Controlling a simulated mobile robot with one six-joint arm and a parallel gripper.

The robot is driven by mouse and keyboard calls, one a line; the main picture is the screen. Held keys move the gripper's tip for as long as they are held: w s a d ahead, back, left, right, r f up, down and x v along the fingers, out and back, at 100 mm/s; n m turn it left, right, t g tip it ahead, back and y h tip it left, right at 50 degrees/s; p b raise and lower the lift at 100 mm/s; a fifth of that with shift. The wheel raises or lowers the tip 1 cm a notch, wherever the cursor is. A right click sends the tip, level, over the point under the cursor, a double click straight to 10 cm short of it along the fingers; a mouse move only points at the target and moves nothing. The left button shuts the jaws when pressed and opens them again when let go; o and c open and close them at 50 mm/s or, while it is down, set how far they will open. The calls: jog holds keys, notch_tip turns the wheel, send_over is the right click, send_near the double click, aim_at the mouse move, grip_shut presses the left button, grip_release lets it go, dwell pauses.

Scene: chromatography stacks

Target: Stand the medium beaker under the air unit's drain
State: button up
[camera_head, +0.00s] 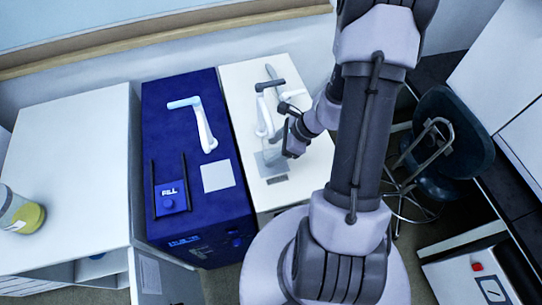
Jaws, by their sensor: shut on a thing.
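My gripper (283,142) reaches down from the right over a white unit (240,80). It is shut on a clear, faint vessel that looks like the medium beaker (273,154). The beaker is above or on a grey square plate (267,171) on the white unit's top; I cannot tell whether it touches. A white bent spout (263,108) stands on this unit just left of my gripper. The blue unit (190,88) beside it has a similar pale spout (203,128). No readable label shows which one is the air unit. My gripper partly hides the beaker.
The blue unit also carries a small blue box (172,199) between two dark rods and a white square (218,176). A white cabinet (75,170) with a yellow-based container (20,212) stands at left. A dark chair (447,140) is at right.

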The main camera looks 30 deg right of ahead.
aim_at(272, 156)
jog(key=shift+w+a+f, duration=0.1)
jog(key=shift+w+a, duration=0.15)
jog(key=shift+a, duration=0.1)
jog(key=shift+f+b, duration=1.1)
jog(key=shift+f, duration=0.8)
jog(key=o, duration=1.4)
jog(key=shift+r, duration=0.1)
jog(key=shift+o, duration=0.2)
jog(key=shift+r, duration=0.1)
jog(key=p+v, duration=0.5)
jog(key=v, duration=0.7)
jog(key=shift+w+r, duration=0.1)
